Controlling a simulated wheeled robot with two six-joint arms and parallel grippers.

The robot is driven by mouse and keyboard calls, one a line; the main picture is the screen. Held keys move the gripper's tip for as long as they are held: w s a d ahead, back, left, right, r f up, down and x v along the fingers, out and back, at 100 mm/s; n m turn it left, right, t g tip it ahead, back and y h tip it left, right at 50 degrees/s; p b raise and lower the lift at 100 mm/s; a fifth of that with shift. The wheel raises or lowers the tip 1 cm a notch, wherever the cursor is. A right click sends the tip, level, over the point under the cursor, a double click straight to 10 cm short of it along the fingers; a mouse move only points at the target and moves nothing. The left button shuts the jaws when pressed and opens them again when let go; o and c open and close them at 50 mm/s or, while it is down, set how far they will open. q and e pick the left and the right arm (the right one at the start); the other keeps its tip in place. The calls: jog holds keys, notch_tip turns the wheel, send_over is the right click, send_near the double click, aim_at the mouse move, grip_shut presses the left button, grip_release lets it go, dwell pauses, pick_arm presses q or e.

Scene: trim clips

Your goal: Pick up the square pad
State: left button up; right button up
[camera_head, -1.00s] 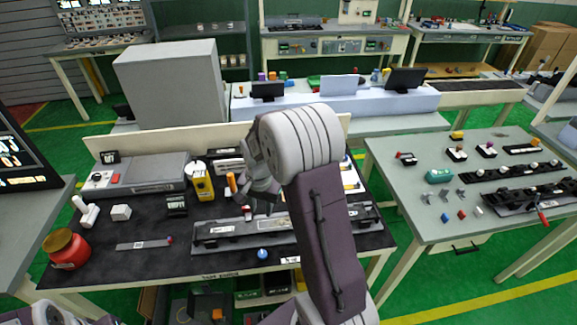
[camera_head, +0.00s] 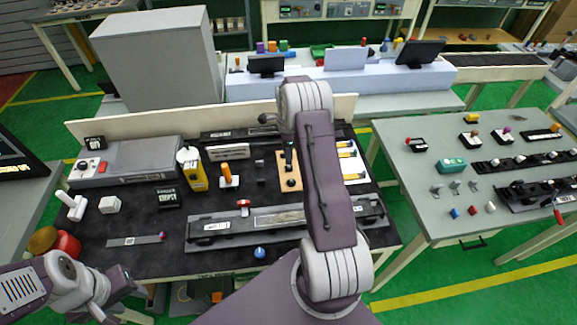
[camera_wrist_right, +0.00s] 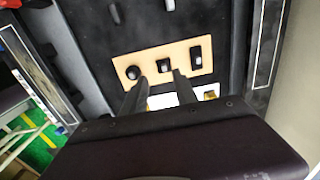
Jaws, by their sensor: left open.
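The square pad (camera_wrist_right: 164,65) is a small black square on a tan board in the right wrist view. On the board (camera_wrist_right: 150,57) it sits between a round black knob and a black rectangular piece. My right gripper (camera_wrist_right: 160,82) has its two dark fingers apart, with the tips near the pad's lower side; I cannot tell how high above it they are. In the head view the board (camera_head: 283,167) is partly hidden by my right arm, and I cannot make out the pad there. My left gripper (camera_head: 118,295) is open and empty at the lower left, off the table's front edge.
A white tray (camera_head: 352,165) with yellow pieces lies right of the board. A long grey fixture (camera_head: 220,229) with a red-topped clamp runs along the front. A grey box (camera_head: 155,60) stands behind.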

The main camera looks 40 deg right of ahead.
aim_at(289, 166)
jog(key=f, duration=0.1)
jog(key=w+d+f, duration=0.1)
jog(key=f, duration=0.1)
jog(key=shift+w+d+p, duration=0.1)
jog(key=shift+d+p, duration=0.1)
jog(key=shift+p, duration=0.2)
jog(key=f, duration=0.1)
jog(key=f+p, duration=0.1)
jog(key=shift+s+a+f, duration=0.2)
jog(key=shift+s+f, duration=0.1)
jog(key=shift+f, duration=0.05)
jog(key=shift+s+a+f, duration=0.2)
jog(key=shift+f, duration=0.25)
jog(key=shift+w+d+f, duration=0.2)
jog(key=shift+c, duration=0.6)
jog(key=c, duration=0.5)
grip_shut()
pick_arm(q)
jog(key=shift+w+d+r, duration=0.25)
jog(key=shift+w+r, duration=0.05)
jog(key=shift+r, duration=0.25)
jog(key=shift+w+d+r, duration=0.2)
jog(key=shift+w+r, duration=0.05)
jog(key=shift+r, duration=0.3)
pick_arm(e)
jog(key=shift+a+r, duration=0.1)
